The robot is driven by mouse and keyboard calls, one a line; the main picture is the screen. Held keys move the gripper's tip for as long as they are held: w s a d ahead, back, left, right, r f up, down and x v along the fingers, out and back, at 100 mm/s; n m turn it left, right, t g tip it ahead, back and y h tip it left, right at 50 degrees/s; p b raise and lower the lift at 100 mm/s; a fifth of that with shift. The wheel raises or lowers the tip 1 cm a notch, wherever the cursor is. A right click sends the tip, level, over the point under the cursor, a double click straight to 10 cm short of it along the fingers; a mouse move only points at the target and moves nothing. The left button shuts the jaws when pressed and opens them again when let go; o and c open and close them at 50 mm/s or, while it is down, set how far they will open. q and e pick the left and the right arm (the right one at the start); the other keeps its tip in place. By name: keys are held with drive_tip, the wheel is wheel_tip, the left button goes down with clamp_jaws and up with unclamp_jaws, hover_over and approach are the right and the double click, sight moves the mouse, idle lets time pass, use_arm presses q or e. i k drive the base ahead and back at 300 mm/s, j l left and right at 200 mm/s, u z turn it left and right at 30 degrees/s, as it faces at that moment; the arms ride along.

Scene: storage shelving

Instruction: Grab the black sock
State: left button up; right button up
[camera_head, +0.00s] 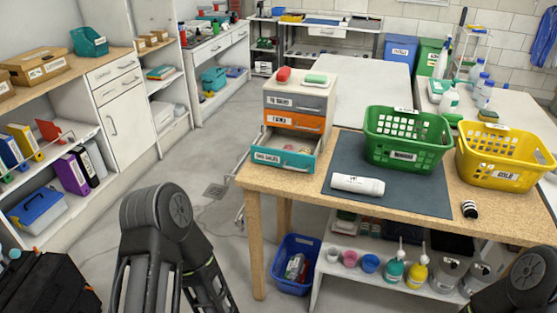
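A small black rolled item with white bands (470,209), which looks like the black sock, lies on the wooden tabletop (300,183). It is in front of the yellow basket (492,176) and just right of the dark mat (398,199). Nothing touches it. My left arm shows at the lower left and my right arm at the lower right corner, both well short of the item. Neither gripper's fingers are in view.
A white roll (357,185) lies on the mat, in front of the green basket (407,138). A small drawer unit (294,102) stands at the table's left, its bottom drawer open. Below are a blue bin (296,265) and a shelf with cups and bottles.

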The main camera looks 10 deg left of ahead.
sight(469, 209)
drive_tip(key=i+l, duration=0.15)
drive_tip(key=i, duration=0.25)
drive_tip(key=i+z, duration=0.1)
drive_tip(key=z, duration=1.85)
